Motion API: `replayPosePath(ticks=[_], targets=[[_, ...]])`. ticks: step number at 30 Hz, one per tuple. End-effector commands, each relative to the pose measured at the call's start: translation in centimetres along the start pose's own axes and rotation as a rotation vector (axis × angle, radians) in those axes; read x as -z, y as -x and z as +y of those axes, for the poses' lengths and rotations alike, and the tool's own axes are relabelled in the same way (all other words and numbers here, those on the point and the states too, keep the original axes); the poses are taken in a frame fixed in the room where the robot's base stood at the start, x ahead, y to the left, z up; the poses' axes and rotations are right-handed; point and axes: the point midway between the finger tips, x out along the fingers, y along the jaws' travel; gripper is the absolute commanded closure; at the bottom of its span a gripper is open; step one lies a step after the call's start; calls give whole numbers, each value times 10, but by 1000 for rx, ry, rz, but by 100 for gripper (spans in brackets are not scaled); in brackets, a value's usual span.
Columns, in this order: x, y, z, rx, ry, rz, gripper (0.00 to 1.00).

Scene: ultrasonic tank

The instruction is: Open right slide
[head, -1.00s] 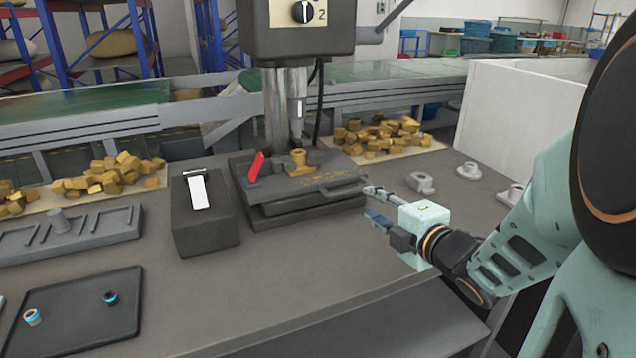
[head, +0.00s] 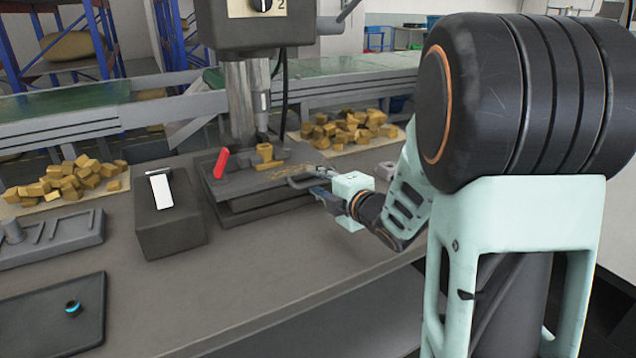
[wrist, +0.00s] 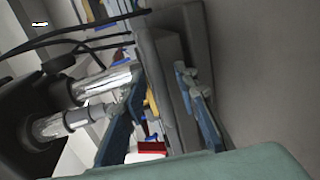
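The slide (head: 231,190) is a dark grey plate on the drill press base, with a loop handle (head: 296,185) at its right end. A red lever (head: 221,162) and a brass-coloured piece (head: 265,153) sit on top. My gripper (head: 321,181) is at the handle end of the slide. In the wrist view my gripper (wrist: 160,86) has its two blue fingers apart, with the grey slide's edge (wrist: 153,60) showing between them. I cannot tell whether a finger touches the handle.
A dark box with a white switch (head: 160,191) stands left of the press. A black tray (head: 50,325) lies at the front left. Brass blocks lie on mats (head: 28,210) behind. The worktop (head: 250,265) in front of the press is clear.

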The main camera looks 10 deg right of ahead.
Motion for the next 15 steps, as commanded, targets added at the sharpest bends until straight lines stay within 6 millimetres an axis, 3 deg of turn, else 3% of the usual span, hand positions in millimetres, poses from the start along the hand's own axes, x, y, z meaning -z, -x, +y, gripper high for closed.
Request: replayPosePath(ticks=[3, 11, 15], targets=[[0, 0, 0, 0, 0, 0, 72], [0, 0, 0, 0, 0, 0, 100], [0, 0, 0, 0, 0, 0, 100]])
